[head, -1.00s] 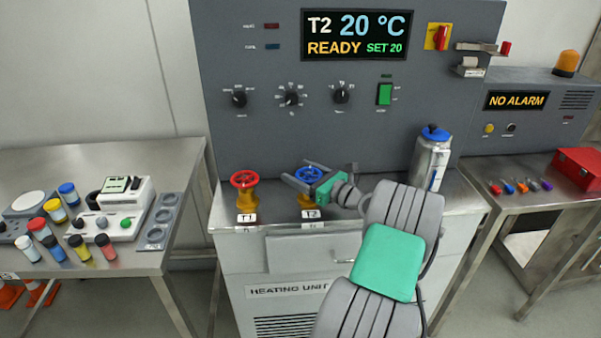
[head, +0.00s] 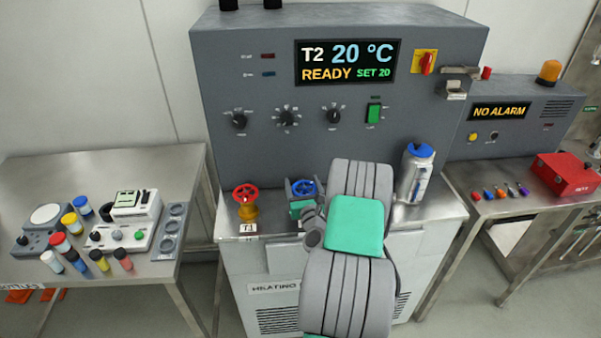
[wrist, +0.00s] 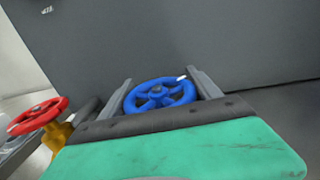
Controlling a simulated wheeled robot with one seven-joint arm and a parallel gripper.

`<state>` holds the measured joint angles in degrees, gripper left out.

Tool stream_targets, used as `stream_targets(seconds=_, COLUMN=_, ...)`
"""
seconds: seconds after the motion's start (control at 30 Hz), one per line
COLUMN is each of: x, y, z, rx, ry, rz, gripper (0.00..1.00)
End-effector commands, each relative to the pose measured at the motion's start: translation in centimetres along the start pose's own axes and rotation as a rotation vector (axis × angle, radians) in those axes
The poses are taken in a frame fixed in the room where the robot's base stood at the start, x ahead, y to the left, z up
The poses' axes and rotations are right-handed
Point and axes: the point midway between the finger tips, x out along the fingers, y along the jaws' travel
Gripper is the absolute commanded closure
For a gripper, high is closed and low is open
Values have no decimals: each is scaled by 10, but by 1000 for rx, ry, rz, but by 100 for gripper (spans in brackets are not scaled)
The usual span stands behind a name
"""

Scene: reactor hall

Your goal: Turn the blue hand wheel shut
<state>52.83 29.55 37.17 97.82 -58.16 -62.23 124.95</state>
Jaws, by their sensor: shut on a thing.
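The blue hand wheel (head: 303,188) stands on the steel bench of the heating unit, right of the red hand wheel (head: 246,192). It also shows in the wrist view (wrist: 160,94), lying between the two grey fingers of my gripper (wrist: 163,92). My gripper (head: 301,188) is shut on the blue wheel, with one finger at each side of its rim. A small white mark (wrist: 181,78) shows on the rim at the far right side. The valve body under the blue wheel is hidden by my gripper and arm.
The red wheel on its yellow valve, labelled T1 (head: 249,228), is close at left. A side table (head: 30,165) holds several jars.

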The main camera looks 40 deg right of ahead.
Motion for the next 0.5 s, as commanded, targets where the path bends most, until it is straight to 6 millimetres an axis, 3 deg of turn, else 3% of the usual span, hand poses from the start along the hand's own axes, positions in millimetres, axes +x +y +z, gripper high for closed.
stream_targets(seconds=0.5, x=0, y=-4, z=0, rx=1, ry=1, rz=-115, gripper=68)
